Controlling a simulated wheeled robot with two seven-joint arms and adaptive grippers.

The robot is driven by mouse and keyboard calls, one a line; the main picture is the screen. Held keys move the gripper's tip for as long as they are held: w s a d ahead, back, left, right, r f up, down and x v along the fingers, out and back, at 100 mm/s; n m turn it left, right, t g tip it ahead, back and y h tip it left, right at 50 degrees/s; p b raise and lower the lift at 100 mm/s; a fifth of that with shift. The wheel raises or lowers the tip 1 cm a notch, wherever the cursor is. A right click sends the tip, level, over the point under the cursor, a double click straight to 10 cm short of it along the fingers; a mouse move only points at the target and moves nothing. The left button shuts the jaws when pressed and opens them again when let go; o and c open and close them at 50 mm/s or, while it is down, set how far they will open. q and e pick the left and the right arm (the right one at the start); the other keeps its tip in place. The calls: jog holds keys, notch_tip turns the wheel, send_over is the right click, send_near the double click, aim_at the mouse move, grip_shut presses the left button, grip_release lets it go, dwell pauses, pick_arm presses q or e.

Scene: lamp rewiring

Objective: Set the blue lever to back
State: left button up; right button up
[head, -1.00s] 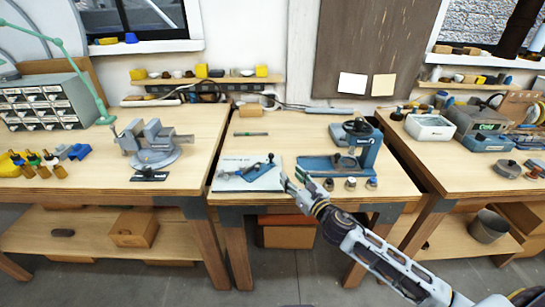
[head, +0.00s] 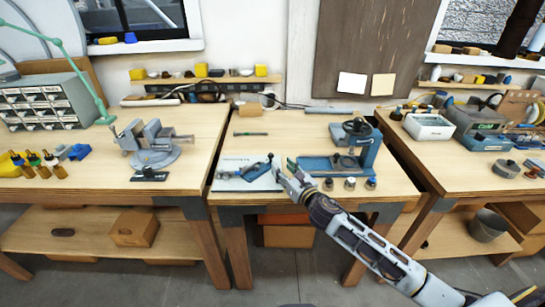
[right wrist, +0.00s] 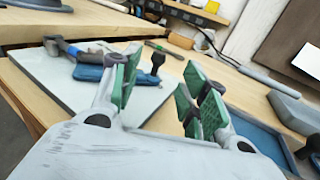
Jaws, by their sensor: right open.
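A blue lever fixture (head: 256,171) with a dark upright knob (head: 270,157) sits on a pale plate (head: 232,183) on the middle bench. In the right wrist view, the blue base (right wrist: 92,72) lies flat on the plate, and the black knob (right wrist: 157,61) stands ahead of the jaw gap. My right gripper (head: 281,170) is just right of the fixture in the head view. The right wrist view shows its green-padded fingers (right wrist: 162,92) apart, with nothing between them. Contact with the knob cannot be made out. My left gripper is not in view.
A blue press-like stand (head: 357,150) is close right of my right gripper, with several small round parts (head: 350,183) before it. A green-and-dark tool (head: 250,134) lies behind the plate. A grey vise (head: 152,145) stands on the left bench.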

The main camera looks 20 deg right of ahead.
aim_at(273, 156)
jog(key=shift+x, duration=2.4)
jog(key=shift+w+a, duration=0.15)
jog(key=shift+w, duration=0.5)
jog(key=shift+x, duration=0.85)
jog(key=shift+w, duration=0.3)
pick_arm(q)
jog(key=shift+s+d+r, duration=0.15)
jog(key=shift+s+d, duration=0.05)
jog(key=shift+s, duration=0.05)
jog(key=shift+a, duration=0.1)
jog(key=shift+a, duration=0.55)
pick_arm(e)
grip_shut()
